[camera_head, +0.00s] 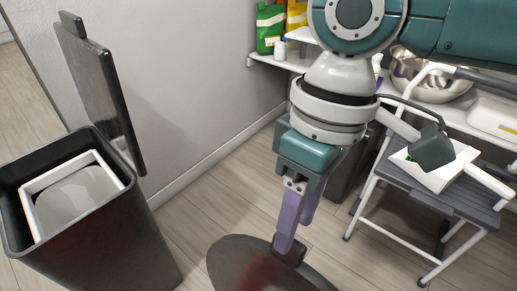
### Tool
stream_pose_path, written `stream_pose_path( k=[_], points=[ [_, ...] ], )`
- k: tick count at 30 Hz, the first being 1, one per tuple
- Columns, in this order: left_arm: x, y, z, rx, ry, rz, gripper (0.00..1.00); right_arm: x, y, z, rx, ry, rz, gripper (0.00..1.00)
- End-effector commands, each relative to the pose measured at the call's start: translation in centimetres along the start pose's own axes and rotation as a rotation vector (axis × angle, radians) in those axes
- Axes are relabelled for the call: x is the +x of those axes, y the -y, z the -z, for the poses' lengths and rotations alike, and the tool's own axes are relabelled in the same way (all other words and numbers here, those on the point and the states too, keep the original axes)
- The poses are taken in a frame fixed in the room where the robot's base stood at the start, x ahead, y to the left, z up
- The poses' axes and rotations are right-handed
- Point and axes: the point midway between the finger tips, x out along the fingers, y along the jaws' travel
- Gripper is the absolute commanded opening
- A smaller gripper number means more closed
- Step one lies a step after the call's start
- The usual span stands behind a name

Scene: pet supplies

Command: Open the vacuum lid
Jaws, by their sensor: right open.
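A tall dark bin (95,235) stands at the left with a white-framed inner opening. Its flat dark lid (100,88) stands raised, nearly upright, at the bin's back right side. A dark, glossy round top (262,272) with a reddish sheen lies at the bottom middle, cut off by the frame edge. I cannot tell which of these is the vacuum. My right gripper (290,248) points down over the round top, its purple fingers open. A small dark block shows at its fingertips; I cannot tell whether they touch the top. My left gripper is out of view.
A white shelf (291,60) with green and yellow packages is at the back. A metal bowl (432,78) sits on the right shelf. A step stool (455,195) holding a white tray (437,170) stands at the right. Wooden floor is clear between bin and round top.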

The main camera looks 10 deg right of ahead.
Motion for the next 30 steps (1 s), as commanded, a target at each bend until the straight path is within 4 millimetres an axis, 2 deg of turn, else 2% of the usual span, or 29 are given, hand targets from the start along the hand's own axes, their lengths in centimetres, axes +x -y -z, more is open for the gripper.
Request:
stream_pose_path(
  k=[1, 6, 10, 18, 30],
  points=[
    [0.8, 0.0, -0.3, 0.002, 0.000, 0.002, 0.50, 1.4, 0.0, 0.0, 0.000, 0.001, 0.001, 0.50],
    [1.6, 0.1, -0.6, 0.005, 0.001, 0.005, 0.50, 3.5, 0.0, 0.0, 0.000, 0.000, 0.000, 0.50],
    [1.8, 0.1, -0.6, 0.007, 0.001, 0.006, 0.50, 4.1, 0.0, 0.0, -0.001, -0.001, 0.000, 0.50],
    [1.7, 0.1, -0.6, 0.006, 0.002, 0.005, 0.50, 4.1, 0.0, 0.0, -0.001, -0.001, 0.000, 0.49],
    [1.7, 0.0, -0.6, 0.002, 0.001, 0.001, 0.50, 4.1, 0.0, 0.0, -0.001, -0.001, 0.000, 0.04]
  ],
)
